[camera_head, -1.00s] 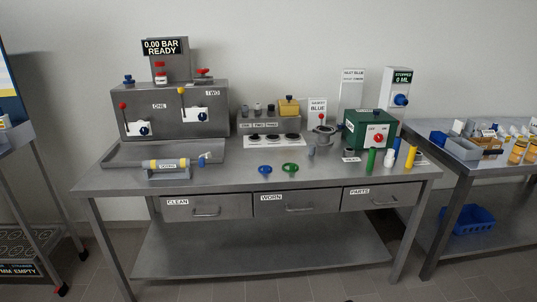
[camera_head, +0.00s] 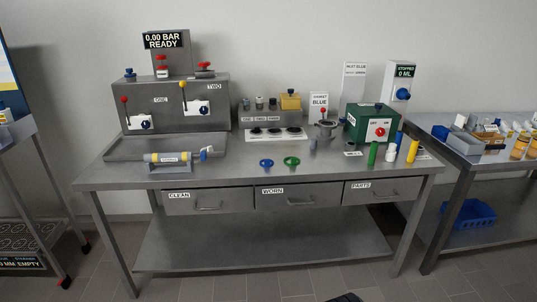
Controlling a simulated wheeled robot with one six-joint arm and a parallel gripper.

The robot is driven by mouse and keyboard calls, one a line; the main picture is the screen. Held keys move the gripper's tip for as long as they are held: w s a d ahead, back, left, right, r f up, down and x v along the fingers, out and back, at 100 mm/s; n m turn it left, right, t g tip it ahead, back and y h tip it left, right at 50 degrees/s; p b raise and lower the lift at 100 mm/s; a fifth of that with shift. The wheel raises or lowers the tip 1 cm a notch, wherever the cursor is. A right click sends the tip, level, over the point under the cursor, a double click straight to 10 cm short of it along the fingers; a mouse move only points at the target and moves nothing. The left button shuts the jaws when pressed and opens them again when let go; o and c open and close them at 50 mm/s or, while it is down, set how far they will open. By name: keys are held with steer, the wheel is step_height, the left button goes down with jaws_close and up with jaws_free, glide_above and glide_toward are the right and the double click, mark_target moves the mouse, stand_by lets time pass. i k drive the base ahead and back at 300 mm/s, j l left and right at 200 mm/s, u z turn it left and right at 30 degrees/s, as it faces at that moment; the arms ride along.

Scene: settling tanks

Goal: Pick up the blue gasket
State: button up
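A sign reading "GASKET BLUE" (camera_head: 319,102) stands further back on the bench. A small dark shape shows at the bottom edge of the picture; I cannot tell what part it is. My gripper is not recognisable in this view.
The steel bench (camera_head: 230,178) has drawers marked CLEAN, WORN and PARTS. A valve box (camera_head: 175,105) and tray stand at left. A green box (camera_head: 370,124) and several small cylinders stand at right. A side table (camera_head: 462,160) adjoins on the right. Bench surface around the rings is clear.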

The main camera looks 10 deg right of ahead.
mark_target(267, 162)
steer(key=i+l+z, duration=0.35)
steer(key=i, duration=0.45)
steer(key=i+z, duration=0.3)
steer(key=i, duration=0.45)
